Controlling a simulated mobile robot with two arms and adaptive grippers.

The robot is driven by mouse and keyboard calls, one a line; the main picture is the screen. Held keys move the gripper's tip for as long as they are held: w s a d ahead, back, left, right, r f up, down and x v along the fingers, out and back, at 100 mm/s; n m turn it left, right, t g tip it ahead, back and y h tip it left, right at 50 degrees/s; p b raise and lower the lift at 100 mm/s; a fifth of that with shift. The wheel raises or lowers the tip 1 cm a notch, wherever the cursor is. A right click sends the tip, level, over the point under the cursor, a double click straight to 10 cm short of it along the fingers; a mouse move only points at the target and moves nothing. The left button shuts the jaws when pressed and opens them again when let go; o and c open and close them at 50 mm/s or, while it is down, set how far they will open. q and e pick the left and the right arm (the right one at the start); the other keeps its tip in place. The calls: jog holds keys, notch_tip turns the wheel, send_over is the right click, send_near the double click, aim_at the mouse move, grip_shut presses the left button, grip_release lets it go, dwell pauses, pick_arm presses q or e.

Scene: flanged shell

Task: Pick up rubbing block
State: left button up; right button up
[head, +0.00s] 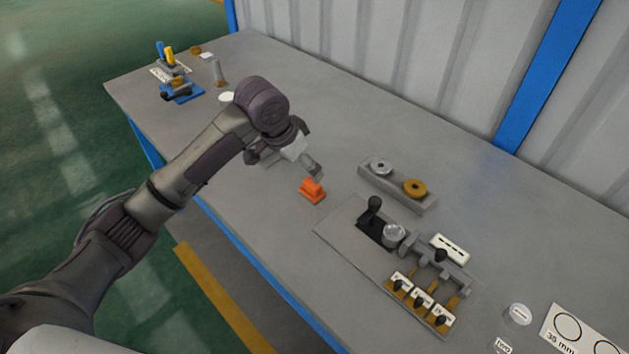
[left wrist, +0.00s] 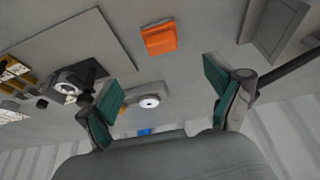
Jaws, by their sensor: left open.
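The rubbing block is most likely the orange block (head: 312,190) with a raised grip, lying on the grey workbench (head: 300,120) near its front edge. It also shows as an orange block (left wrist: 159,40) at the top middle of the left wrist view. My left gripper (head: 314,168) is just behind and above the block in the head view. In the left wrist view the green-padded fingers (left wrist: 165,88) are spread wide with nothing between them, and the block is beyond them, apart from both. My right gripper is not in view.
A grey holder (head: 398,188) with a silver and a brass ring stands to the right. A plate with a black lever (head: 372,212) and labelled slots is nearer. A blue stand (head: 182,93) is at the far left. The bench around the block is clear.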

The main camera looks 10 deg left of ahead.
aim_at(310, 184)
pick_arm(q)
jog(key=x, duration=0.5)
jog(key=shift+s+d+f, duration=0.15)
jog(key=shift+f, duration=0.55)
jog(key=shift+w+f+p, duration=0.35)
jog(key=shift+f+p, duration=0.1)
jog(key=shift+f, duration=0.25)
jog(key=x, duration=0.3)
jog(key=shift+a+f, duration=0.2)
jog(key=shift+a, duration=0.05)
jog(key=shift+w+d+f, duration=0.1)
jog(key=shift+w+f, duration=0.05)
jog(key=shift+f, duration=0.1)
jog(key=shift+c, duration=0.6)
jog(key=c, duration=1.2)
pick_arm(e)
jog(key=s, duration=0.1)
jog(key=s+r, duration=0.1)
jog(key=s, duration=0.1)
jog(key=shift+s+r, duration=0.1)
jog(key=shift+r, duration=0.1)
pick_arm(q)
jog(key=shift+r, duration=0.15)
